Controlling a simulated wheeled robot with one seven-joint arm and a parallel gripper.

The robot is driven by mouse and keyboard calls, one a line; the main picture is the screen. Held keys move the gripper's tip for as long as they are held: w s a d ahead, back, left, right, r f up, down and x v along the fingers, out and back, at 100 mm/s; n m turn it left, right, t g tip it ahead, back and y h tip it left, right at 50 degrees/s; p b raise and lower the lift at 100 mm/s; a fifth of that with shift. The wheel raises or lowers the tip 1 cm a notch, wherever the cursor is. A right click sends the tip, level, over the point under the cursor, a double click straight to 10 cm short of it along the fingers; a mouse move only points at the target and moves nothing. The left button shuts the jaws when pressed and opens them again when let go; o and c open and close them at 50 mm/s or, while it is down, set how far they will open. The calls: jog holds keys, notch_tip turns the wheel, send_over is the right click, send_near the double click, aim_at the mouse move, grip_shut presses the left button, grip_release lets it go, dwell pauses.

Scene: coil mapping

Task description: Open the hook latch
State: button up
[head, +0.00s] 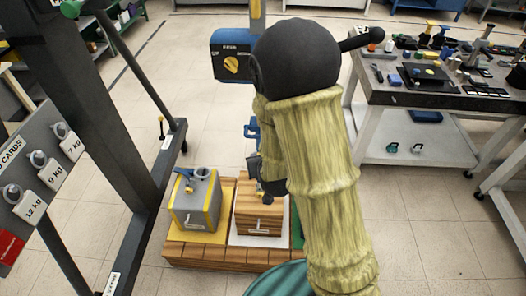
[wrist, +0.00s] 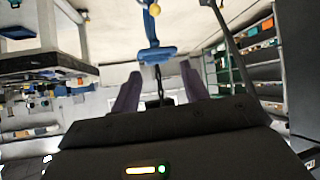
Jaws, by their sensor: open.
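The hook block (head: 252,131) is blue and hangs above the boxes, just left of my arm in the head view. The latch cannot be made out. My gripper (wrist: 160,72) is open, its two purple fingers on either side of that dark part. No contact can be made out. In the head view my arm and wrist largely hide the gripper and the hook.
A grey box (head: 194,203) and a wooden box (head: 259,211) stand on a wooden pallet (head: 215,254) below. A dark frame post (head: 108,130) stands left; a cluttered workbench (head: 430,96) stands right.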

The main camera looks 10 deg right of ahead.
jog(key=s+d+r+g, duration=0.2)
jog(key=s+d+g, duration=0.1)
jog(key=s, duration=0.4)
jog(key=s+d+r+m+g, duration=0.1)
jog(key=s+d+r+g, duration=0.2)
jog(key=s, duration=0.5)
jog(key=shift+s+d+r+g+h, duration=0.15)
jog(key=shift+d+r+g+h, duration=0.15)
jog(key=shift+d+g, duration=0.65)
jog(key=shift+a, duration=0.15)
jog(key=shift+c, duration=0.4)
jog(key=shift+c, duration=0.6)
